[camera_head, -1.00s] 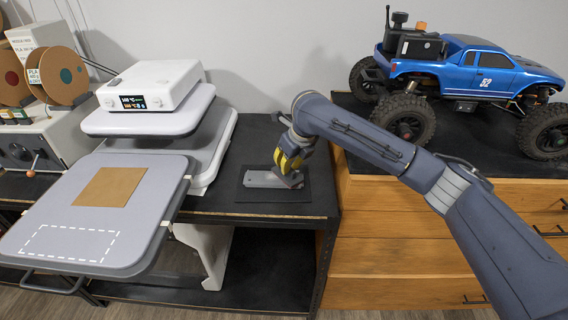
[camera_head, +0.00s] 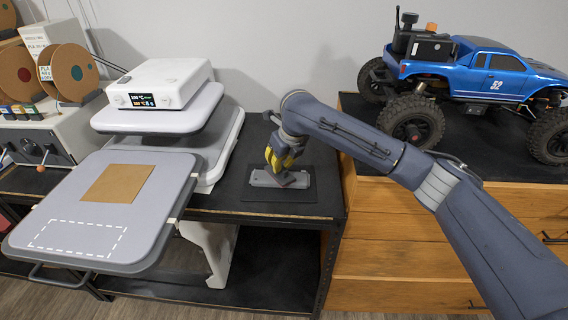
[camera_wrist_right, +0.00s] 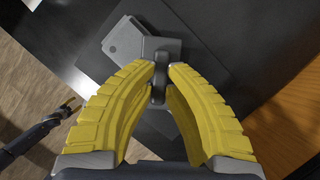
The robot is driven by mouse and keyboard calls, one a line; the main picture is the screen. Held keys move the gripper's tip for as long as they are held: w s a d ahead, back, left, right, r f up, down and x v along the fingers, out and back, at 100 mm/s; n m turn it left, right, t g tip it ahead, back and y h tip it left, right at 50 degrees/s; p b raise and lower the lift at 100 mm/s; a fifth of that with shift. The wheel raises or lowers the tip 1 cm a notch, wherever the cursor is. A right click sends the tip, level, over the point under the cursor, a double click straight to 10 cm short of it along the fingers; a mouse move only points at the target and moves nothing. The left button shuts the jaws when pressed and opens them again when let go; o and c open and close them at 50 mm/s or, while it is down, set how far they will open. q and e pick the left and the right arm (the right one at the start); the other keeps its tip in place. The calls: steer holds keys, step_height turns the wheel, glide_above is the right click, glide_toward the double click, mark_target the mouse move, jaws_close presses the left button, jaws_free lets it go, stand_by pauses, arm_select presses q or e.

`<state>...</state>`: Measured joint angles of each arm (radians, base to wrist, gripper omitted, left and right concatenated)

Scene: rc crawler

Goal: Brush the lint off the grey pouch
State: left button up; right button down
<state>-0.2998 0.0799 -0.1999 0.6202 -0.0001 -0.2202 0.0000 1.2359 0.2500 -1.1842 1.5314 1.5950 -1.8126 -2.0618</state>
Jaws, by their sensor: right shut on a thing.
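A grey tool-like thing with a flat block and a narrow upright grip (camera_head: 296,182), perhaps the lint brush, is on a dark mat (camera_head: 250,194) on the black bench. My right gripper (camera_head: 280,168) has yellow fingers and is over it. In the right wrist view, the fingertips (camera_wrist_right: 160,74) close on the narrow grip, and the flat grey block (camera_wrist_right: 124,42) shows beyond them. I cannot make out a grey pouch for certain. A small dark arm end at the left of the right wrist view (camera_wrist_right: 45,132) may be my left gripper; its jaws are unclear.
A white heat press (camera_head: 160,84) stands left of the mat. Its pulled-out grey platen (camera_head: 160,215) bears a brown sheet (camera_head: 118,183) and a dashed outline. A blue crawler truck (camera_head: 490,75) stands on the wooden drawer unit at right. Spools stand far left.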

steer(key=shift+a, duration=0.85)
steer(key=shift+w+a+r, duration=0.1)
steer(key=shift+a+r, duration=0.05)
steer(key=shift+a, duration=0.1)
step_height(320, 180, up, 8)
steer(key=shift+d, duration=0.1)
